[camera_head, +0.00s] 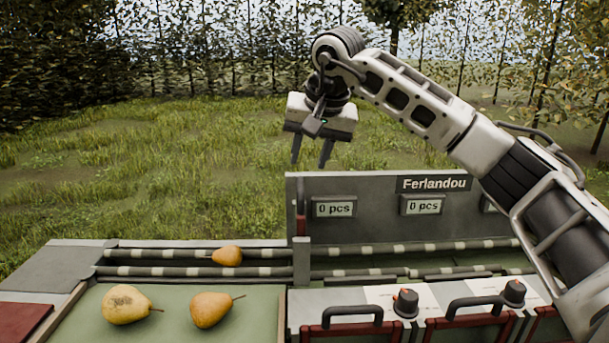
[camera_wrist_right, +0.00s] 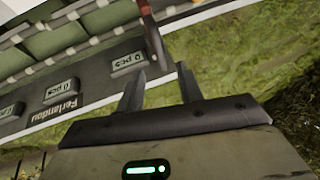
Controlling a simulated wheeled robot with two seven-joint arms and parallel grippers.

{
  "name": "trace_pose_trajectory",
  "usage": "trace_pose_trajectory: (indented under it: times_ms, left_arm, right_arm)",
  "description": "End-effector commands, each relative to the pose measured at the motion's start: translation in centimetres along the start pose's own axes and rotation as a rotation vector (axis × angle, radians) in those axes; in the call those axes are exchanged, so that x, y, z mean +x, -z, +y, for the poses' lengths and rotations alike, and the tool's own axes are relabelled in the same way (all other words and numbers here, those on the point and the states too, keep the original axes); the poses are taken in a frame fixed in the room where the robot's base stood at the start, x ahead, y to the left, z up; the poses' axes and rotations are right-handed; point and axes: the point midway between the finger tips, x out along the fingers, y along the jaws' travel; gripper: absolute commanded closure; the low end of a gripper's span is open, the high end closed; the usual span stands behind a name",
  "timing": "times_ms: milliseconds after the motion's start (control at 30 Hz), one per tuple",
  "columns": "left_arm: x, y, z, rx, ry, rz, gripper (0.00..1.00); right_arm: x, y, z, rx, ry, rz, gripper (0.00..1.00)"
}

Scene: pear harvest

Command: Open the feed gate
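The feed gate (camera_head: 301,262) is a grey upright plate across the roller lane, at the left end of the panel. A dark red lever (camera_head: 301,222) rises above it. In the right wrist view a red bar with a dark end (camera_wrist_right: 152,42), which looks like this lever, stands just beyond the fingertips. My right gripper (camera_head: 311,160) hangs above and behind the panel's left end, fingers apart and empty; they also show in the right wrist view (camera_wrist_right: 160,82). It does not touch the lever. My left gripper is out of view.
A pear (camera_head: 227,255) lies on the rollers left of the gate. Two more pears (camera_head: 126,304) (camera_head: 211,309) lie on the green tray (camera_head: 174,328). The grey panel (camera_head: 372,190) has "0 pcs" displays. Knobs (camera_head: 405,303) and red-fronted drawers with dark handles (camera_head: 352,312) are at the front right.

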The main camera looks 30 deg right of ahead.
Motion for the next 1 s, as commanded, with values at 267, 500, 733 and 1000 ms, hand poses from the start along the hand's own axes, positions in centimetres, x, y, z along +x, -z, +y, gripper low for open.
trace_pose_trajectory:
  times_ms: [267, 500, 733, 1000]
  left_arm:
    - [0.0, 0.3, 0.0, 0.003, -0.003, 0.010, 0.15]
    - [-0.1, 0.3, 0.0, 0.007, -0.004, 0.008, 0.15]
    - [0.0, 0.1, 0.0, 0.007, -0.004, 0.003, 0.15]
    - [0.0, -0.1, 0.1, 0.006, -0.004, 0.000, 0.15]
  right_arm:
    - [-6.4, 0.0, 0.0, 0.001, 0.002, 0.004, 0.64]
    - [-8.9, 0.0, 0.0, 0.001, 0.000, 0.001, 0.64]
    - [-9.2, 0.0, 0.0, 0.001, -0.001, 0.000, 0.64]
    - [-9.2, 0.0, 0.0, 0.000, -0.001, 0.000, 0.64]
